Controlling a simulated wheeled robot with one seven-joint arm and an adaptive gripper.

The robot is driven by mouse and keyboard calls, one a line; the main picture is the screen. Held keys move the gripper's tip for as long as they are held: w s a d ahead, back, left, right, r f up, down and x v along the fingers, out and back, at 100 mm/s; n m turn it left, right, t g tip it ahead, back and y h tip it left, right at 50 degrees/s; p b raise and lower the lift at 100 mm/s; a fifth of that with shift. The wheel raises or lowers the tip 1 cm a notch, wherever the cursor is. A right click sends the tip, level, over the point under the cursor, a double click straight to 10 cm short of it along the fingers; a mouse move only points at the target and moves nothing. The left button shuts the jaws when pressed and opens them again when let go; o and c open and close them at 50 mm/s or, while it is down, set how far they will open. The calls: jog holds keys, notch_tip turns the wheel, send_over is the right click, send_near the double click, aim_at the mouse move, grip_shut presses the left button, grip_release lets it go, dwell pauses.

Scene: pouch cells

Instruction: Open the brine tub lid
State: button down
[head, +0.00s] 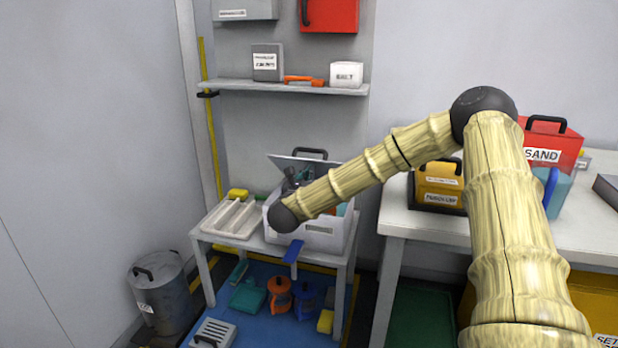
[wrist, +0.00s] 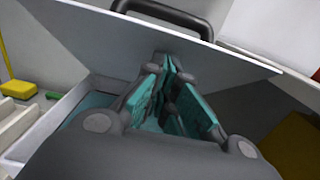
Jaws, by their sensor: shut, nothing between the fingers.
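The brine tub (head: 308,236) is a white box with a label on its front, standing on a small white table. Its grey lid (head: 303,163) with a dark handle (head: 311,152) is raised and tilted at the back of the tub. The lid also shows in the wrist view (wrist: 215,58) as a slanting panel behind my fingers, and blue-green shows inside the tub. My gripper (head: 290,180) is partly hidden behind my arm in the head view. In the wrist view, my gripper (wrist: 166,65) is shut and empty, its tips close to the lid's inner face; I cannot tell if they touch.
A slatted white rack (head: 232,217) and a yellow block (head: 238,194) are left of the tub. A shelf (head: 325,89) hangs above. The right-hand table holds a yellow box (head: 438,188) and a red SAND box (head: 550,142). A grey bin (head: 160,290) stands on the floor.

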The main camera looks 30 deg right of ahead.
aim_at(313, 152)
jog(key=w+d+r+y+p, duration=0.1)
jog(key=r, duration=0.1)
jog(key=w+d+r+g+y+p, duration=0.1)
jog(key=r+p, duration=0.1)
jog(key=w+d+r+g+p, duration=0.1)
jog(key=p, duration=0.1)
jog(key=shift+d+r+y, duration=0.25)
jog(key=shift+r+y, duration=0.15)
jog(key=shift+w+d+r+g+p, duration=0.15)
jog(key=shift+w+d+g+p, duration=0.15)
jog(key=shift+g+p, duration=0.1)
jog(key=shift+w+d+r+y, duration=0.3)
jog(key=shift+w+d+r, duration=0.15)
jog(key=shift+w+d, duration=0.15)
